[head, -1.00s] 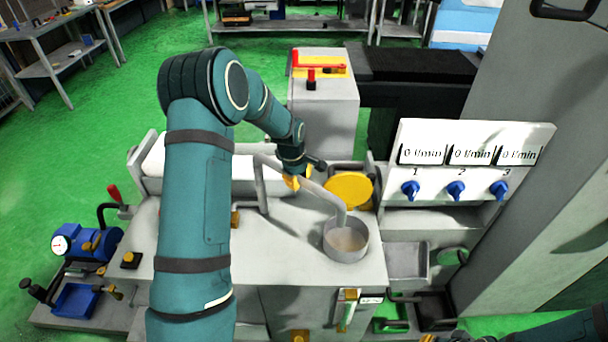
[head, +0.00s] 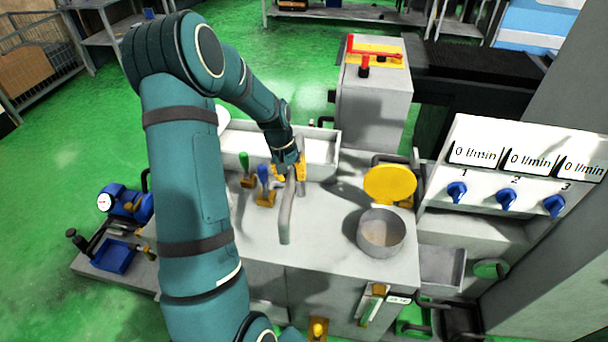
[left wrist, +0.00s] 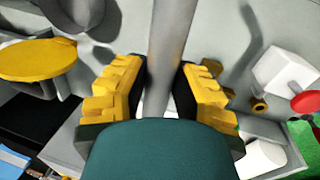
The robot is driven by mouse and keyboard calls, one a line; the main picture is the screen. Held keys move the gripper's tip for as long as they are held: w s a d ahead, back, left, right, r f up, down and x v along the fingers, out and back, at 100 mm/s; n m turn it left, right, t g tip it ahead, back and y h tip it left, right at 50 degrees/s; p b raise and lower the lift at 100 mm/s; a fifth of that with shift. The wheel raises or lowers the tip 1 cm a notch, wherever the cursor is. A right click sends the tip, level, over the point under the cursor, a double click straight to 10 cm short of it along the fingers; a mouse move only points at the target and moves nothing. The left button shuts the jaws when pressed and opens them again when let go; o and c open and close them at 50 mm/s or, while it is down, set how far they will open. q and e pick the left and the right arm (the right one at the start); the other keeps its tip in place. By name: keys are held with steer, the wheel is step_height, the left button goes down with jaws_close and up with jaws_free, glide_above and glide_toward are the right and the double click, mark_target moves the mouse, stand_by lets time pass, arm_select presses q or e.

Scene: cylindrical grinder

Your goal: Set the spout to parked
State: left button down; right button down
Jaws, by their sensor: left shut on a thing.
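The spout (head: 286,218) is a bent grey pipe above the grey bench top. Its free end now points toward the front of the bench, to the left of the round grey pot (head: 380,248) and clear of it. My left gripper (head: 289,174), with yellow fingers, is shut on the spout's pipe. In the left wrist view the pipe (left wrist: 170,40) runs between the two fingers (left wrist: 163,85). The spout's base is partly hidden by the gripper. My right gripper is not in view.
A yellow disc (head: 390,184) stands behind the pot. Green (head: 244,160) and blue (head: 263,175) handled levers stand left of the spout. A panel (head: 500,188) with three blue knobs is at the right. The bench front between spout and pot is clear.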

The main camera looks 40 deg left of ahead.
arm_select(q)
steer(key=shift+s+a+f+m, duration=0.1)
steer(key=shift+s+a+m, duration=0.4)
steer(key=shift+a, duration=0.15)
steer(key=c, duration=0.7)
jaws_free()
steer(key=shift+a, duration=0.15)
steer(key=shift+w, duration=0.1)
steer(key=r, duration=0.4)
steer(key=s+a+r, duration=0.1)
steer(key=r, duration=0.3)
steer(key=a+r, duration=0.1)
steer(key=r, duration=0.3)
steer(key=shift+s, duration=0.15)
steer(key=shift+d+f, duration=0.1)
steer(key=shift+f, duration=0.05)
